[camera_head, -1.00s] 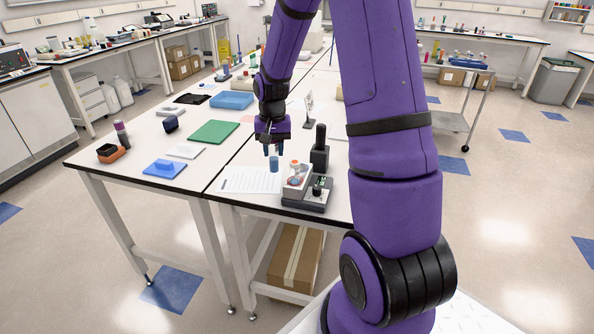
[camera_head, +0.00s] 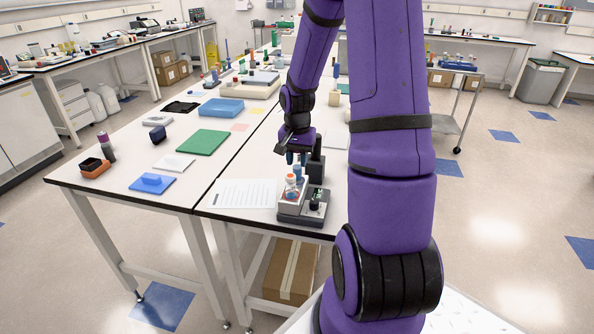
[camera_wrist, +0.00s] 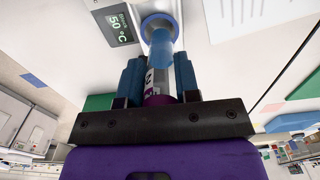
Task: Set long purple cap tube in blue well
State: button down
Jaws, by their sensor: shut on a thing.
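My gripper (camera_head: 297,155) is shut on the purple cap tube and stands over the heating device (camera_head: 290,207). In the wrist view, the tube (camera_wrist: 158,75) is clear with bluish contents and a label. It sits between the blue fingers, with its purple cap (camera_wrist: 155,100) by the gripper body. Its far end lines up with the blue-ringed well (camera_wrist: 153,20) and overlaps the ring's opening. I cannot tell how deep the tip is. In the head view, the tube is mostly hidden by the fingers and small.
The device has a 50 °C display (camera_wrist: 118,24). An orange-ringed spot (camera_head: 291,180) is close beside the tube, and a black upright part (camera_head: 316,165) stands behind. A paper sheet (camera_head: 245,193) lies left.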

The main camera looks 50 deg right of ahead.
aim_at(298, 170)
jog(key=shift+s+a+f, duration=0.1)
jog(key=shift+f, duration=0.5)
jog(key=shift+s+a+f, duration=0.15)
jog(key=shift+s+f, duration=0.1)
jog(key=shift+f, duration=0.35)
jog(key=shift+s+a+f, duration=0.1)
jog(key=shift+s+f, duration=0.15)
jog(key=shift+f, duration=0.3)
jog(key=c, duration=0.8)
grip_release()
jog(key=shift+w, duration=0.1)
jog(key=shift+d+r, duration=0.2)
jog(key=shift+r, duration=0.35)
jog(key=r, duration=0.6)
jog(key=w+r, duration=0.1)
jog(key=r, duration=0.2)
jog(key=shift+d+r, duration=0.25)
jog(key=shift+r, duration=0.05)
jog(key=shift+a+r, duration=0.1)
jog(key=shift+r, duration=0.35)
